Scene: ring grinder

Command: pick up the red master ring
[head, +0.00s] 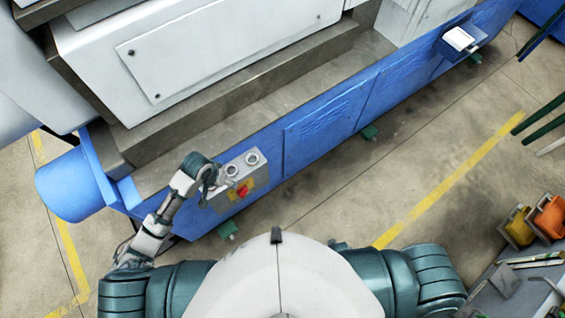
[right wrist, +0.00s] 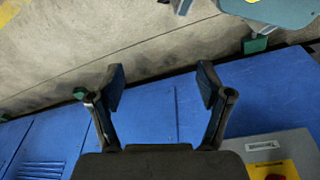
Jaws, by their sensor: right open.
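I cannot make out the red master ring in either view. My left gripper (head: 211,181) is at the left edge of that box in the head view, too small to tell open from shut. My right gripper (right wrist: 160,92) is open and empty in the right wrist view, with the blue machine front behind it. It does not show in the head view.
The machine's long blue base (head: 320,125) crosses the head view, with green feet (head: 228,229) on the floor. A bench (head: 500,292) with tools and a yellow bin (head: 517,226) and an orange bin (head: 550,217) stands at lower right. The floor between is clear.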

